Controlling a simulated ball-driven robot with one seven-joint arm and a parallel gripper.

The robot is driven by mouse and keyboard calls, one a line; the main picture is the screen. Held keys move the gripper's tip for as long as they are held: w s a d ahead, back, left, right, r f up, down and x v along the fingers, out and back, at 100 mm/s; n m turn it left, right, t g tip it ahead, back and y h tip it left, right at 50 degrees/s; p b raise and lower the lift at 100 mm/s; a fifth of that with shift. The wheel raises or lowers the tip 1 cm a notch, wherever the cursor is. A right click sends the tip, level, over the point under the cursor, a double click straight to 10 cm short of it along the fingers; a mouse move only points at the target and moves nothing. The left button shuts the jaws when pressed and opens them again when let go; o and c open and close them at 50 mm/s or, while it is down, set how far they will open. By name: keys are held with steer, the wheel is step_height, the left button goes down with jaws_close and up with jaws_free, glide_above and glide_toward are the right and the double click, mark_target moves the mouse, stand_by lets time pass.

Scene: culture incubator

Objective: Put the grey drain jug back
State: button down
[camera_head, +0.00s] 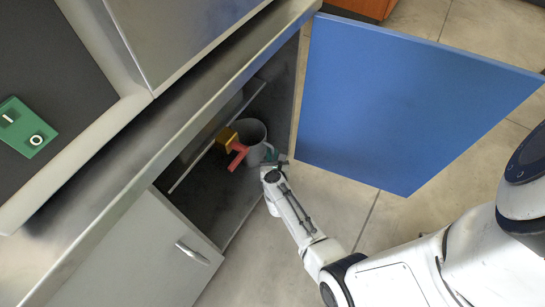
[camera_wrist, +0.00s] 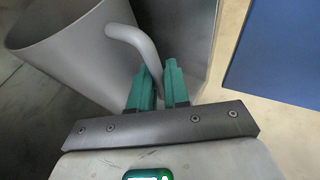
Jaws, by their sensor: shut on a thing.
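The grey drain jug (camera_head: 259,153) is inside the open cabinet, near its right side wall. In the wrist view the jug (camera_wrist: 75,50) fills the upper left, with its mouth towards the left and its curved handle (camera_wrist: 128,37) towards my gripper. My gripper (camera_wrist: 158,78) has green fingers, shut on the handle's lower part between them. In the head view my gripper (camera_head: 273,158) reaches into the cabinet opening from the lower right. The jug's base is hidden, so I cannot tell whether it touches the cabinet floor.
A blue door (camera_head: 410,100) stands open at the right. A grey door (camera_head: 140,255) is at lower left. A green switch plate (camera_head: 27,127) is far left.

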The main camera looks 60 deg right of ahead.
steer(key=c, duration=1.1)
jaws_free()
